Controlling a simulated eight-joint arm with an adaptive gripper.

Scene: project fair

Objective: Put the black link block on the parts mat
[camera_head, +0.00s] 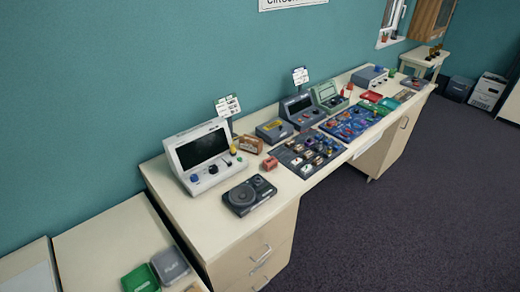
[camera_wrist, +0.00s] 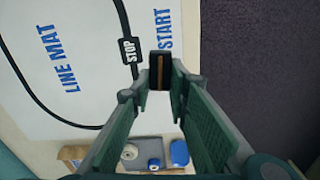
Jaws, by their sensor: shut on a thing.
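In the wrist view my gripper (camera_wrist: 160,90) is shut on a black block (camera_wrist: 160,64) with an orange-brown stripe along its middle, which I take for the black link block. It is held between the fingertips, over the right edge of a white line mat (camera_wrist: 40,30). Its height above the surface is unclear. A grey surface (camera_wrist: 143,146) with a white wheel-like part (camera_wrist: 130,151) and blue parts (camera_wrist: 179,152) shows between the fingers; it may be the parts mat, but no label is readable. My gripper and the block do not show in the head view.
Dark carpet lies right of the line mat. A wooden item (camera_wrist: 72,155) is near the grey surface. In the head view a long desk (camera_head: 220,225) carries consoles, a dark turntable-like device (camera_head: 249,195) and boards crowded with small parts. Green (camera_head: 140,278) and grey bins (camera_head: 170,265) stand at lower left.

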